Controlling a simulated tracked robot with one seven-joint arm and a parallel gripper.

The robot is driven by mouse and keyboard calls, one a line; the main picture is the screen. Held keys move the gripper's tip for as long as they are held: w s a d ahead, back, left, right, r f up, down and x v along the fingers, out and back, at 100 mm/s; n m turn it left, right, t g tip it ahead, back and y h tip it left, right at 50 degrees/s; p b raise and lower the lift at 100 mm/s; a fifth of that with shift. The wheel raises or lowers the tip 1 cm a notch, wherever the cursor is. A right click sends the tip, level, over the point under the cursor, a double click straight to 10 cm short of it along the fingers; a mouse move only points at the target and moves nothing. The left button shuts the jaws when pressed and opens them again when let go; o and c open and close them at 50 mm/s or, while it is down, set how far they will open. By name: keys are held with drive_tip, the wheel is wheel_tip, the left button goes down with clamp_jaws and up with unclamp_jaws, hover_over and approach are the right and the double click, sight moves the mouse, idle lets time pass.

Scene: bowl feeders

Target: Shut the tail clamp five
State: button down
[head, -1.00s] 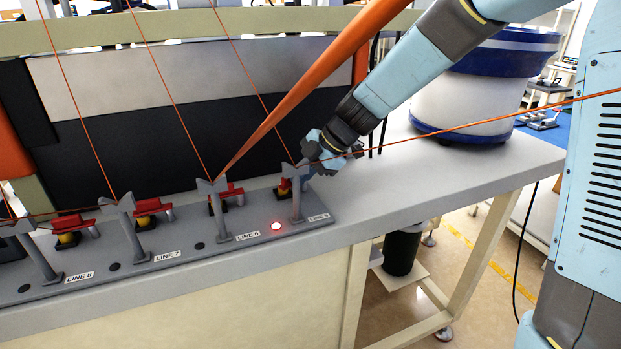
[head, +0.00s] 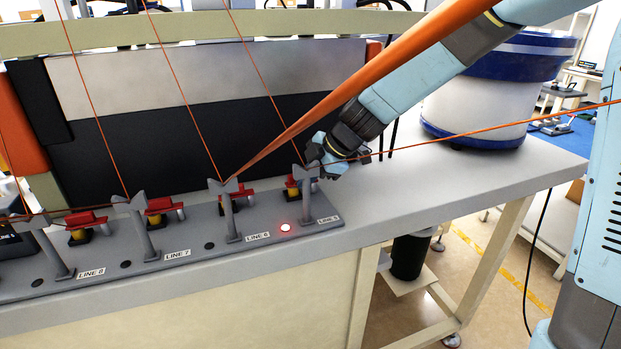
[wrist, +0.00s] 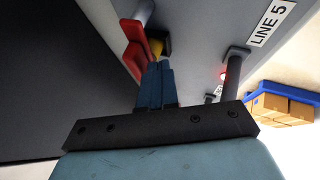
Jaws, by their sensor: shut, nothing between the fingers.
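Tail clamp five is the red clamp (head: 292,183) with a yellow body behind the grey LINE 5 post (head: 307,196), at the right end of the rail. In the wrist view its red parts (wrist: 134,62) and yellow body (wrist: 156,47) lie just past my fingertips. My gripper (wrist: 157,68) is shut and empty, its blue fingers together close against the clamp; I cannot tell whether they touch it. In the head view my gripper (head: 312,160) is beside the top of the post, partly hiding the clamp. Whether the clamp is open or shut is unclear.
A red light (head: 286,228) glows on the rail near the LINE 5 label (head: 327,219). Similar posts and red clamps (head: 160,206) stand to the left. Orange lines run through the post tops. A blue-and-white bowl feeder (head: 475,100) stands at right; the table between is clear.

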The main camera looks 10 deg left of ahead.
drive_tip(key=w+v, duration=0.1)
drive_tip(key=v, duration=1.3)
drive_tip(key=s+d+m+t+h, duration=0.1)
drive_tip(key=s+d+m+h, duration=0.1)
drive_tip(key=s+d+m, duration=0.4)
drive_tip(key=s+d+m+t+h, duration=0.2)
drive_tip(key=s+d+m, duration=0.4)
drive_tip(key=d+m, duration=0.5)
drive_tip(key=s+d+r+m+t+h, duration=0.1)
drive_tip(key=s+d+m+h, duration=0.2)
drive_tip(key=s+d+m, duration=0.4)
drive_tip(key=d+m, duration=0.1)
drive_tip(key=d, duration=0.4)
drive_tip(key=shift+m+t, duration=0.4)
